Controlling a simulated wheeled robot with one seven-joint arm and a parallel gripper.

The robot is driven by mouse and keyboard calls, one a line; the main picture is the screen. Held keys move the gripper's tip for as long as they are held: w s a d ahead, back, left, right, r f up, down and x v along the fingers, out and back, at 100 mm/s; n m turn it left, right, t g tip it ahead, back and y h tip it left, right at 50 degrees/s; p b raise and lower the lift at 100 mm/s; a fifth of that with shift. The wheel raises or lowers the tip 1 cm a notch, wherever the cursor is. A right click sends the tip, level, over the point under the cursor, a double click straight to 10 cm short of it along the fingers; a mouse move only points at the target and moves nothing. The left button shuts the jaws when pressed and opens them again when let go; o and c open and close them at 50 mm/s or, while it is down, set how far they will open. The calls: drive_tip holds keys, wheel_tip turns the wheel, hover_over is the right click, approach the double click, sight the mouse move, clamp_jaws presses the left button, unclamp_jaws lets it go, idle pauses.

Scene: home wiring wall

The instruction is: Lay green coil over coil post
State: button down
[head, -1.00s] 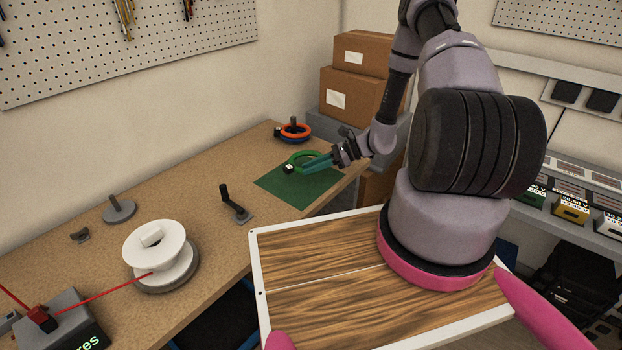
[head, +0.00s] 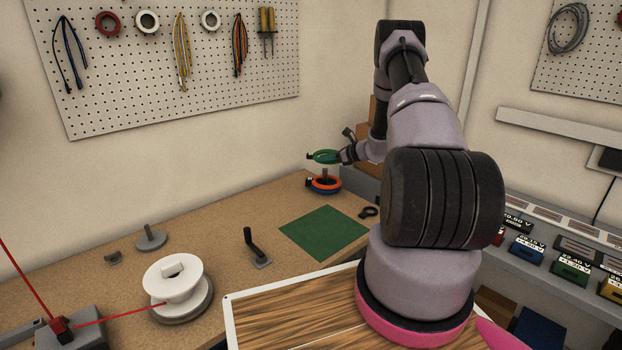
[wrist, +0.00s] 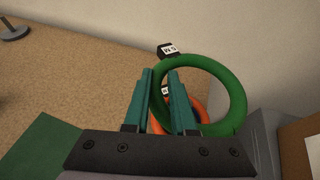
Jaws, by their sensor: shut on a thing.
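My gripper (head: 341,156) is shut on the green coil (head: 325,157) and holds it in the air above the coil post (head: 325,174) at the far end of the bench. In the wrist view the green coil (wrist: 238,92) is a ring with a black-and-white tag at its upper left, gripped at its left side by the teal fingers (wrist: 161,82). An orange coil (head: 326,184) lies around the post's foot, with a blue coil under it. In the wrist view the orange coil (wrist: 201,112) shows partly through the green ring. The post is hidden there.
The green mat (head: 324,232) is empty. A black hook-shaped piece (head: 369,212) lies beside it. A black angled stand (head: 256,248), a white spool (head: 174,279) and a small grey post (head: 150,238) stand farther left. Cardboard boxes stand behind my arm.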

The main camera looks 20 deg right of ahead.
drive_tip(key=shift+w+d+r, duration=0.1)
drive_tip(key=shift+w+r, duration=0.2)
drive_tip(key=shift+w, duration=0.4)
drive_tip(key=shift+f, duration=4.2)
drive_tip(key=shift+f, duration=0.35)
drive_tip(key=shift+f, duration=0.65)
drive_tip(key=c, duration=0.7)
unclamp_jaws()
drive_tip(key=shift+o, duration=0.2)
drive_tip(key=v, duration=1)
drive_tip(key=shift+s+r, duration=0.15)
drive_tip(key=shift+s, duration=0.25)
